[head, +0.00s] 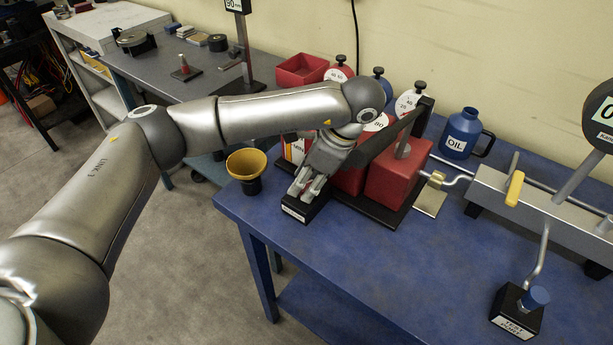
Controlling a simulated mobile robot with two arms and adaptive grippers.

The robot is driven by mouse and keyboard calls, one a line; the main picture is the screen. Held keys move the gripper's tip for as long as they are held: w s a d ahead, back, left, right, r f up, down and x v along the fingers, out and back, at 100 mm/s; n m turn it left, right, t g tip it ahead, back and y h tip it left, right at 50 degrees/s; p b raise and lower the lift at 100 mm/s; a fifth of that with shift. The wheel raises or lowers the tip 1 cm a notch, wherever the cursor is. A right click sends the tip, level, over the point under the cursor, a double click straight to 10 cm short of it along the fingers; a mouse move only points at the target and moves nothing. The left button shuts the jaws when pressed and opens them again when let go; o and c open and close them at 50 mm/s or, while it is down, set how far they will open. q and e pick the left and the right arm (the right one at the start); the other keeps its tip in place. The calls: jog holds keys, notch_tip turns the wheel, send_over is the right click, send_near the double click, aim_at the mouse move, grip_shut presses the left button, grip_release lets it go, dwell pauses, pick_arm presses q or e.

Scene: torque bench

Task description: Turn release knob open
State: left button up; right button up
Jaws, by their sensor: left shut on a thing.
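My left gripper (306,186) reaches down from the left to the front of the red press (392,182) on the blue bench. Its fingers are closed just above a small black block (291,213) with a white label too small to read. The fingers are shut on what appears to be the release knob at this block. The knob itself is almost wholly hidden by the fingers, so its turn angle cannot be told. My right gripper is not in view.
A yellow funnel (246,164) stands close left of the gripper. A blue oil jug (462,135), a pipe rig with a yellow handle (515,188) and a test port block (516,311) are to the right. The bench's front middle is clear.

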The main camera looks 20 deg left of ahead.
pick_arm(q)
jog(key=shift+w+r+n, duration=0.1)
jog(key=shift+n, duration=0.5)
jog(key=o, duration=1)
jog(key=shift+g, duration=0.3)
jog(key=v, duration=1.2)
